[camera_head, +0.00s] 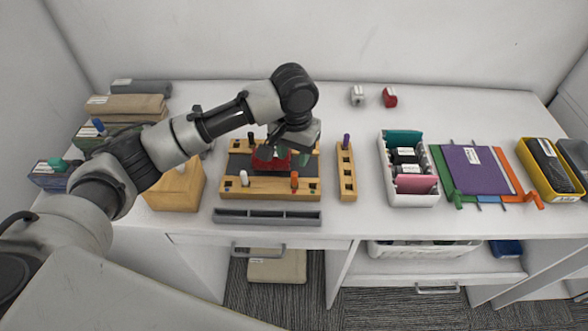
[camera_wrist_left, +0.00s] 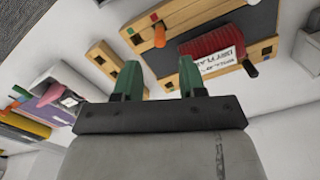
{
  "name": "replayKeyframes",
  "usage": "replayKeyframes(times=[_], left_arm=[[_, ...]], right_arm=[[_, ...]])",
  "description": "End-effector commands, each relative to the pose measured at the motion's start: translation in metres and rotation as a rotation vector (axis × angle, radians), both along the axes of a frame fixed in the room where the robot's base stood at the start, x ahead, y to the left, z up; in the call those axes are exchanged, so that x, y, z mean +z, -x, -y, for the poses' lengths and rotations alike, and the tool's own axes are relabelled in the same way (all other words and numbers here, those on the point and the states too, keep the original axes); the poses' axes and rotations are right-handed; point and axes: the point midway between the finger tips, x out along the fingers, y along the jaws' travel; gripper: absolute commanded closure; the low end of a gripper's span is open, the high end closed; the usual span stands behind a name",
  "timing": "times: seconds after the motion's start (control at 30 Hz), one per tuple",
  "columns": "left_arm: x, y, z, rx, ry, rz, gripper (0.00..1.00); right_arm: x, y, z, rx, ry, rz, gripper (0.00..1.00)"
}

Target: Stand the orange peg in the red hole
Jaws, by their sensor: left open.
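The orange peg (camera_head: 294,178) stands upright at the front right of a wooden board (camera_head: 270,195) with a dark middle. In the left wrist view the orange peg (camera_wrist_left: 160,37) is beside a small red mark (camera_wrist_left: 153,17); whether it sits in the red hole, I cannot tell. A green mark (camera_wrist_left: 130,31) is near the board's corner. My left gripper (camera_head: 287,155) is over the board, behind the orange peg; its green fingers (camera_wrist_left: 160,79) are open and empty, apart from the peg. My right gripper is not in view.
A labelled red item (camera_wrist_left: 212,48) lies on the board, partly hidden by my gripper in the head view. A white peg (camera_head: 244,178) stands front left. A grey tray (camera_head: 267,217) lies in front, a wooden block (camera_head: 347,172) with a purple peg to the right.

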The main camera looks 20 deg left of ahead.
Motion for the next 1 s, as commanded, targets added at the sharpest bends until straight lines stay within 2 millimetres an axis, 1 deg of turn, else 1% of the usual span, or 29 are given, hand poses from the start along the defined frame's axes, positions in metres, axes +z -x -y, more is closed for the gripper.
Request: replayKeyframes(times=[0.03,0.1,0.2,0.37,0.83,0.93,1.0], left_arm=[[0.009,0.0,0.001,-0.002,0.002,0.004,0.59],[0.019,0.0,0.001,-0.002,0.002,0.003,0.59],[0.031,0.0,0.001,-0.001,0.002,0.002,0.59],[0.038,0.0,0.001,-0.001,0.001,0.0,0.59],[0.037,0.001,0.001,-0.003,0.002,-0.001,0.59],[0.028,0.006,0.007,-0.029,0.016,0.001,0.59],[0.014,0.015,0.016,-0.065,0.041,0.007,0.59]], right_arm=[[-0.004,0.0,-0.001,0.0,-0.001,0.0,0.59],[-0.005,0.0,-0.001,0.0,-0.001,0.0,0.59],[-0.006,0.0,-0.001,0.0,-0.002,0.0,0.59],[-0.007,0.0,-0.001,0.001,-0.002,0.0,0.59],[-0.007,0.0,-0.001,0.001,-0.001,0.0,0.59],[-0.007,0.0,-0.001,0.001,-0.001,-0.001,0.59],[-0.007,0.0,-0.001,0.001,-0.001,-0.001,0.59]])
